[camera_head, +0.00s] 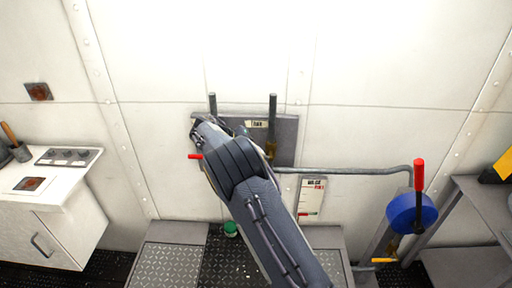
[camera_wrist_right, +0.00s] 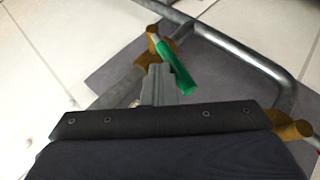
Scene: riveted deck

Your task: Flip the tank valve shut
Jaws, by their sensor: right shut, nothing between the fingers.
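In the right wrist view a green lever (camera_wrist_right: 176,68) sits on a brass valve body (camera_wrist_right: 153,40) on a grey pipe. My right gripper (camera_wrist_right: 155,80) is shut and empty, with its tips close beside the lever. I cannot tell whether they touch. In the head view my right arm reaches up from the bottom, its gripper (camera_head: 205,130) in front of a grey wall plate (camera_head: 287,128). The arm hides the green lever there. A red handle (camera_head: 195,156) pokes out left of the arm. No label that I can read marks the tank valve. My left gripper is out of view.
A pipe (camera_head: 345,170) runs right from the plate to a red-handled lever (camera_head: 419,174) by a blue round part (camera_head: 411,213). A white cabinet (camera_head: 45,225) stands left and a grey bench (camera_head: 480,200) right. A green-topped object (camera_head: 230,229) is low behind the arm.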

